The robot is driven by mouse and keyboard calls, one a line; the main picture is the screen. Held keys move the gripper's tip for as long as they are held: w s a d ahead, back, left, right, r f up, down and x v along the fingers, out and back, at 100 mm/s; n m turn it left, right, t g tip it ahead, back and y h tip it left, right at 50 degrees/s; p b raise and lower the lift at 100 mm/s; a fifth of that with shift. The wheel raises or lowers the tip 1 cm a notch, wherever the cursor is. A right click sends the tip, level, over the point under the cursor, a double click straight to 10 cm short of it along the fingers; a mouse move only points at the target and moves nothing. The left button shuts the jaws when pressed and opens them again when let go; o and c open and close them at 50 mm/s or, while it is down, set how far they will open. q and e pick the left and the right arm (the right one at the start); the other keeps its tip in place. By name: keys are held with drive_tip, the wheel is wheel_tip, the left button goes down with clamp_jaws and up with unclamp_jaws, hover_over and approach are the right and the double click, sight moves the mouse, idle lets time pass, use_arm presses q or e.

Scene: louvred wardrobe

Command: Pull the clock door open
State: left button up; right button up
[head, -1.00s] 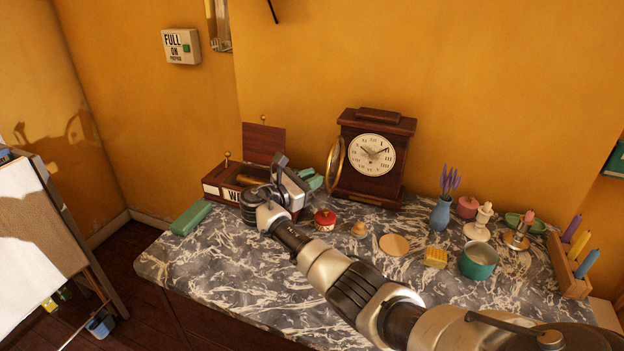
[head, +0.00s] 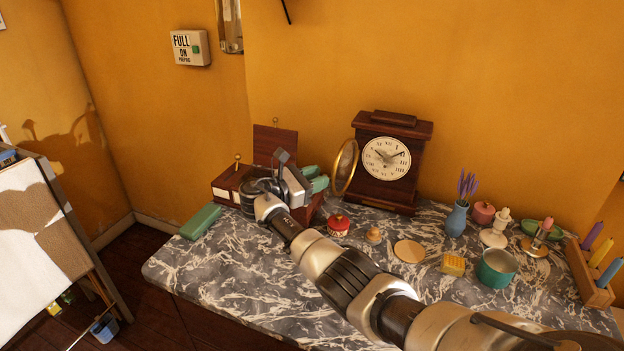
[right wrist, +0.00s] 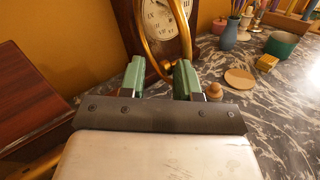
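The brown wooden clock (head: 395,192) stands upright at the back of the marble counter, its white dial uncovered. Its door, a round brass-rimmed ring (head: 336,182), stands swung out at the dial's left side. My right gripper (head: 318,178) is to the left of the door, its green fingers pointing toward the clock. In the right wrist view the two fingers (right wrist: 160,80) are spread apart. The lower part of the brass door (right wrist: 146,43) shows beyond and between the fingertips; I cannot tell whether they touch it. My left gripper is out of view.
A wooden box with a raised lid (head: 276,145) stands beside and behind my right gripper. A red-lidded pot (head: 338,226), a wooden knob (head: 373,235) and a round wooden disc (head: 409,251) lie in front of the clock. A blue vase (head: 456,220) stands to its right.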

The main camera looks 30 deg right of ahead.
drive_tip(key=shift+o, duration=1.2)
drive_tip(key=shift+d+r, duration=0.3)
drive_tip(key=shift+d, duration=0.2)
drive_tip(key=shift+o, duration=0.3)
drive_tip(key=shift+s+d, duration=0.1)
drive_tip(key=shift+s, duration=0.05)
drive_tip(key=a+b, duration=0.3)
drive_tip(key=a, duration=0.8)
drive_tip(key=shift+a+f, duration=0.2)
drive_tip(key=shift+f, duration=0.05)
drive_tip(key=shift+r, duration=0.1)
